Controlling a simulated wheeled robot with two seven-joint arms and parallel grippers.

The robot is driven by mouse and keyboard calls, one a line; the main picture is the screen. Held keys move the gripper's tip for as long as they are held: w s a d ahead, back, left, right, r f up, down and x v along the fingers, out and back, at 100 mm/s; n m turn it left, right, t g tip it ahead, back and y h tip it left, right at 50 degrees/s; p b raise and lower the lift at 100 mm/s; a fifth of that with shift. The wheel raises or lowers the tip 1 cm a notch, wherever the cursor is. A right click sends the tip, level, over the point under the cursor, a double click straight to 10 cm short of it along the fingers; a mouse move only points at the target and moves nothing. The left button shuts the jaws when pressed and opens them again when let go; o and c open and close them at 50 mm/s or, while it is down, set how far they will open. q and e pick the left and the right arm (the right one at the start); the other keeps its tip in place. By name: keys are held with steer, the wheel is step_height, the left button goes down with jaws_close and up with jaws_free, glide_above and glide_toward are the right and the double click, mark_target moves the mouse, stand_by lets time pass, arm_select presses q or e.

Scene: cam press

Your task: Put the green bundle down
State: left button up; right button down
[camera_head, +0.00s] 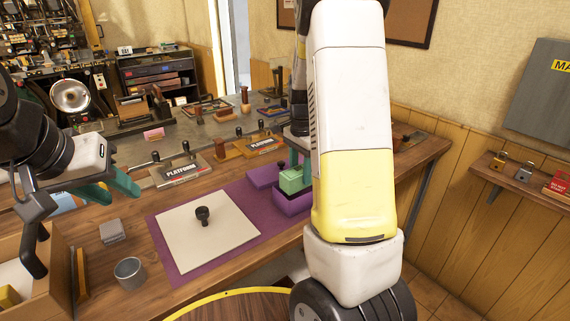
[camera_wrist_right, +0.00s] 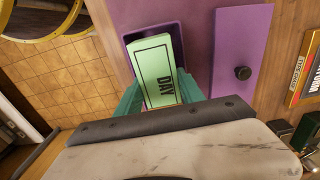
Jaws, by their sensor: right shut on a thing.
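The bundle is at the opening of a purple box (camera_wrist_right: 130,36), which also shows in the head view (camera_head: 290,205). I cannot tell whether it touches the box floor. My left gripper (camera_head: 112,188) is open and empty above the left of the bench.
A purple lid (camera_wrist_right: 241,60) with a black knob lies beside the box. A pale plate (camera_head: 205,240) with a black knob lies on a purple mat (camera_head: 166,242). A metal cup (camera_head: 129,273) and a grey block (camera_head: 112,231) stand at left. PLATFORM-marked stamps (camera_head: 182,172) stand behind.

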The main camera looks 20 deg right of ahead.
mark_target(301, 170)
steer(key=shift+f, duration=0.15)
steer(key=shift+f, duration=0.45)
steer(key=c, duration=0.7)
jaws_free()
step_height(301, 170, up, 13)
steer(key=s+a+r+n+t, duration=0.2)
steer(key=s+a+n, duration=0.2)
steer(key=s, duration=0.3)
steer(key=s+a+r+n+t+y, duration=0.1)
steer(key=s+a+r+n+t, duration=0.1)
steer(key=s+a+n, duration=0.2)
steer(key=s+a+r+n+t+y, duration=0.1)
steer(key=s+a+n, duration=0.3)
steer(key=s, duration=0.6)
steer(key=shift+s+r+n+t, duration=0.1)
steer(key=shift+r+n+t, duration=0.2)
steer(key=shift+n, duration=0.4)
steer(key=shift+s+r+n+t, duration=0.15)
steer(key=shift+n+t, duration=0.15)
steer(key=shift+n, duration=0.4)
